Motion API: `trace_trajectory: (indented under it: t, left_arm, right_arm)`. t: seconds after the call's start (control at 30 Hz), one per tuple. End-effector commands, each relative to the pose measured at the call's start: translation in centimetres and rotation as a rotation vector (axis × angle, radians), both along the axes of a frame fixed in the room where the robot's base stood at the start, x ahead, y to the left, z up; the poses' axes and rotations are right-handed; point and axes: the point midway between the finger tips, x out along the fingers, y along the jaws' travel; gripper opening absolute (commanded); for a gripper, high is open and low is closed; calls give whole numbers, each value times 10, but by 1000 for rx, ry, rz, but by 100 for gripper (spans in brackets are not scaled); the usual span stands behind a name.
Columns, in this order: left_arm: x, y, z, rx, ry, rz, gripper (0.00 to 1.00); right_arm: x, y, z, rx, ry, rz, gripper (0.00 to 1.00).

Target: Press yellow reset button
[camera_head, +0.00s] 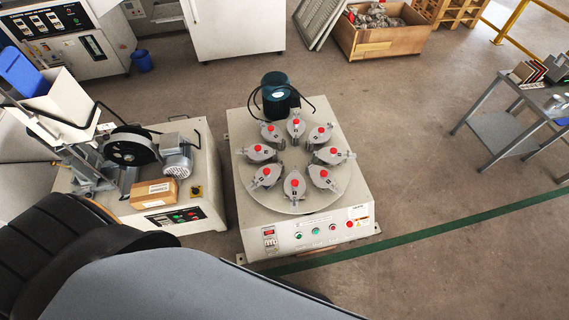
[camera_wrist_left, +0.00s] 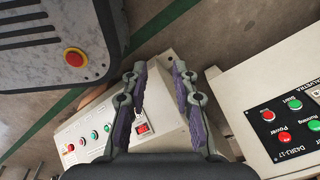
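A round-table tile testing machine (camera_head: 240,215) stands mid-picture in the head view. Its front panel has a row of small buttons, including a green button (camera_head: 315,231) and a red button (camera_head: 332,227). I cannot make out a yellow button clearly. In the wrist view this panel (camera_wrist_left: 110,112) lies just left of my left gripper (camera_wrist_left: 159,67), with a red rocker switch (camera_wrist_left: 141,128) beside the left finger. The left gripper is open and empty, its two fingers apart; it does not show in the head view. My right gripper is in neither view.
A second machine (camera_head: 210,215) with a motor and a cardboard box (camera_head: 154,193) stands at left. Another control panel (camera_wrist_left: 280,125) with red and green buttons is close right of the gripper. A metal table (camera_head: 500,132) stands far right. The floor right of centre is clear.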

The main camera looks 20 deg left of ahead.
Motion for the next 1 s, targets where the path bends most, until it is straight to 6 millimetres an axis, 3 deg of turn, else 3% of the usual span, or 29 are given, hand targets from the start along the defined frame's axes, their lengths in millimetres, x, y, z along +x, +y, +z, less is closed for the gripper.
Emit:
trace_trajectory:
  t: [0.03, 0.17, 1.0]
  left_arm:
    - [0, 0, 0, 0, 0, 0, 17]
    - [0, 0, 0, 0, 0, 0, 0]
    - [-1, 0, 0, 0, 1, 0, 0]
  right_arm:
    - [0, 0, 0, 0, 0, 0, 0]
    - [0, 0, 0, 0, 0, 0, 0]
    - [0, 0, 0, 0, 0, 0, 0]
